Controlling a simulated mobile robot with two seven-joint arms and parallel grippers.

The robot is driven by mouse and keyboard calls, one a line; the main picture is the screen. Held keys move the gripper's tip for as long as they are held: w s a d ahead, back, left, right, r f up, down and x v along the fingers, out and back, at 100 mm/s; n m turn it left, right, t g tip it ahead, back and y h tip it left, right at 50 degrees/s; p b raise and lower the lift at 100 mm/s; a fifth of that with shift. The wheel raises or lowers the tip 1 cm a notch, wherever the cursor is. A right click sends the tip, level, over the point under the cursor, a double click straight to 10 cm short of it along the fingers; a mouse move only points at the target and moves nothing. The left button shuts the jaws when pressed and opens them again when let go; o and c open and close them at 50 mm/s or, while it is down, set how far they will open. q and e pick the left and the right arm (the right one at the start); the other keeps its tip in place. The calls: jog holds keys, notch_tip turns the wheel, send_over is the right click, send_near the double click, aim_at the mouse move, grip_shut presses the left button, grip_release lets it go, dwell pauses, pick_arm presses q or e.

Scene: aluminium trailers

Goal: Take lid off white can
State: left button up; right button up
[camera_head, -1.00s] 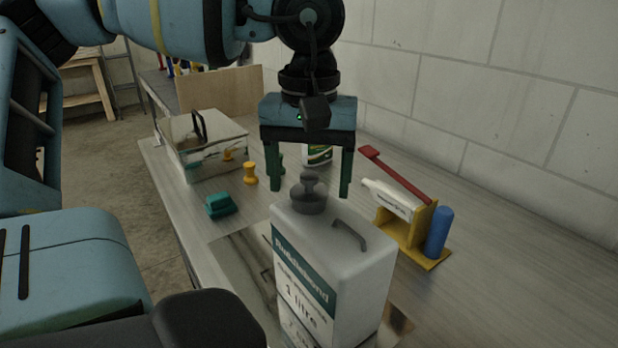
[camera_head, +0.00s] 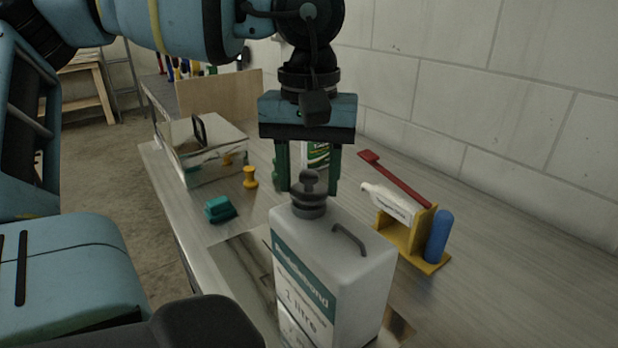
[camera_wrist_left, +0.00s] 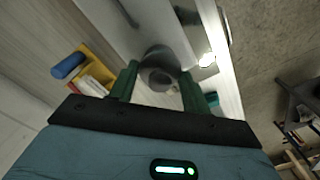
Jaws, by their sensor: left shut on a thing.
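The white can (camera_head: 350,262) stands upright near the front of the table, with a green label reading 1 litre and a dark handle on top. Its dark grey lid (camera_head: 310,205) with a knob is seated on the can's neck. My left gripper (camera_head: 309,190) points down over the can, its green fingers on either side of the lid's knob, shut on the lid. In the left wrist view the lid (camera_wrist_left: 158,77) lies between the two fingertips. My right gripper is not in view.
A yellow stand (camera_head: 410,240) with a white bottle, a red-handled tool and a blue cylinder (camera_head: 438,235) is to the right. A shiny metal box (camera_head: 212,165), a yellow peg (camera_head: 250,178) and a teal block (camera_head: 219,210) are to the left. A green-labelled container (camera_head: 316,155) stands behind.

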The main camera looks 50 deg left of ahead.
pick_arm(q)
jog(key=shift+r, duration=0.5)
jog(key=shift+s+r, duration=0.15)
jog(key=shift+r, duration=0.8)
jog(key=s+d+r, duration=0.1)
jog(key=s, duration=1.4)
jog(key=shift+s+r+b, duration=0.15)
jog(key=shift+s+b, duration=0.25)
jog(key=shift+w+a, duration=0.1)
